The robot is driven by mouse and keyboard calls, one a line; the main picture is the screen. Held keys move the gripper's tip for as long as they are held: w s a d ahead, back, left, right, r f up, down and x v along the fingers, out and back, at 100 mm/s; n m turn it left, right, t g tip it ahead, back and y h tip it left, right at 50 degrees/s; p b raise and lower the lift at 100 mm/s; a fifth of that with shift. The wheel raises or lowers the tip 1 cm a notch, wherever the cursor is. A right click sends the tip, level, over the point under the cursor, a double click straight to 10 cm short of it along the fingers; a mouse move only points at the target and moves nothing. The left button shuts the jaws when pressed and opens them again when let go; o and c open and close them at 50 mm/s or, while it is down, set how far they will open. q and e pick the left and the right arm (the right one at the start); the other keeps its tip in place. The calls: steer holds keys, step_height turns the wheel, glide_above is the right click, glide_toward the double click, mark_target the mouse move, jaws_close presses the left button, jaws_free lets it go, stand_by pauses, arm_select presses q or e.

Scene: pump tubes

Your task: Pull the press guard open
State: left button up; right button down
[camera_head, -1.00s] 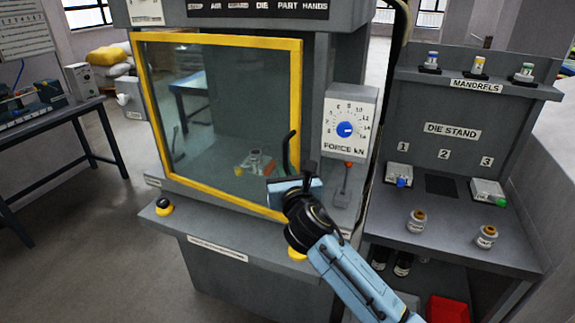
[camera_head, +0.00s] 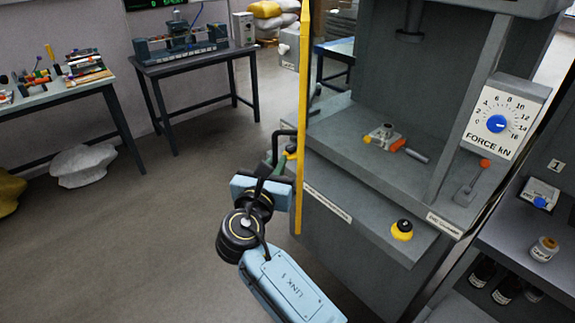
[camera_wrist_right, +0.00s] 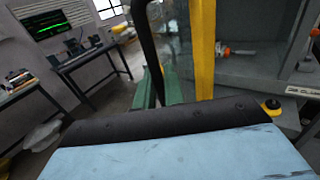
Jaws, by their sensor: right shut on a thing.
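The press guard (camera_head: 302,110) is a yellow-framed clear panel. In the head view it stands swung out, almost edge-on, at the left of the open press (camera_head: 375,180). Its yellow frame also shows in the right wrist view (camera_wrist_right: 203,50). My right gripper (camera_head: 280,158) is shut on the guard's black handle (camera_head: 286,133), on the panel's left side in the head view. The handle rises past the green fingers in the right wrist view (camera_wrist_right: 148,45). The exact contact is partly hidden by the gripper body. My left gripper is not in view.
The press bed carries a small metal fixture (camera_head: 384,138) with orange parts. The force dial (camera_head: 496,123) and a red-knobbed lever (camera_head: 473,185) are at right. Open floor (camera_head: 150,230) lies left; tables stand beyond.

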steer(key=shift+w+a, duration=0.25)
steer(key=shift+a, duration=0.5)
steer(key=c, duration=1.6)
jaws_free()
steer(key=shift+w, duration=0.1)
steer(key=v, duration=1.3)
steer(key=shift+s+a, duration=0.1)
steer(key=shift+s, duration=0.15)
steer(key=shift+c, duration=0.6)
